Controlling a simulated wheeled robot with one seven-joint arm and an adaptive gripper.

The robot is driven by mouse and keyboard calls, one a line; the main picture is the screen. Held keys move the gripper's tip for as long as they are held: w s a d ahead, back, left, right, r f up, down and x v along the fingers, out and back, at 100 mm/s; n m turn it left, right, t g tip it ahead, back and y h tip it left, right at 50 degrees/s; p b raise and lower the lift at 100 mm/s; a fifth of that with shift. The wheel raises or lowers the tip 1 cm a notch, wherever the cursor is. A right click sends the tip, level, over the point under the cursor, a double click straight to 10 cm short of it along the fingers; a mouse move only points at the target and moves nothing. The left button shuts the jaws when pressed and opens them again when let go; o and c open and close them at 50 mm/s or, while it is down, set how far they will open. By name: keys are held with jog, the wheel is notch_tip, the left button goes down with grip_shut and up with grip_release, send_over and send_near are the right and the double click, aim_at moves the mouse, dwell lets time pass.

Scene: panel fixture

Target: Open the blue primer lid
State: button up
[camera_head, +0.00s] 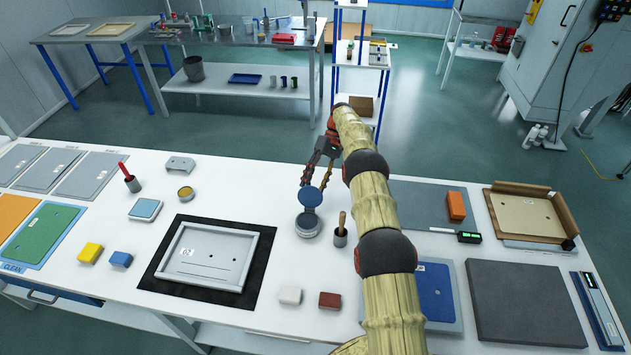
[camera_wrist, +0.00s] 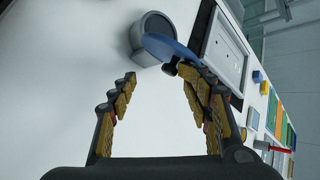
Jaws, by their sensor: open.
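The primer pot (camera_head: 307,226) is a small round grey can on the white table, right of the framed panel. Its blue lid (camera_head: 310,196) is tilted up at the pot's far side, clear of most of the mouth. In the wrist view the pot (camera_wrist: 153,27) is at the top, with the lid (camera_wrist: 168,48) seen nearly edge-on beside it. My gripper (camera_head: 316,180) is just behind the lid. In the wrist view my gripper (camera_wrist: 158,74) has its fingers apart. The right fingertip is at the lid's edge; I cannot tell whether they touch. Nothing is between the fingers.
A dark cup (camera_head: 340,237) with a wooden-handled tool stands close right of the pot. A framed grey panel (camera_head: 262,260) lies on a black mat to the left. A yellow-topped tin (camera_head: 186,193) stands farther left. White and brown blocks (camera_head: 329,300) lie in front.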

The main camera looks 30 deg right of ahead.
jog(key=shift+s+a+f, duration=0.15)
jog(key=shift+f, duration=0.25)
jog(key=shift+s+a+f, duration=0.1)
jog(key=shift+f, duration=0.3)
jog(key=shift+r, duration=0.15)
notch_tip(320, 180, up, 11)
jog(key=shift+w+f, duration=0.2)
jog(key=shift+w, duration=0.05)
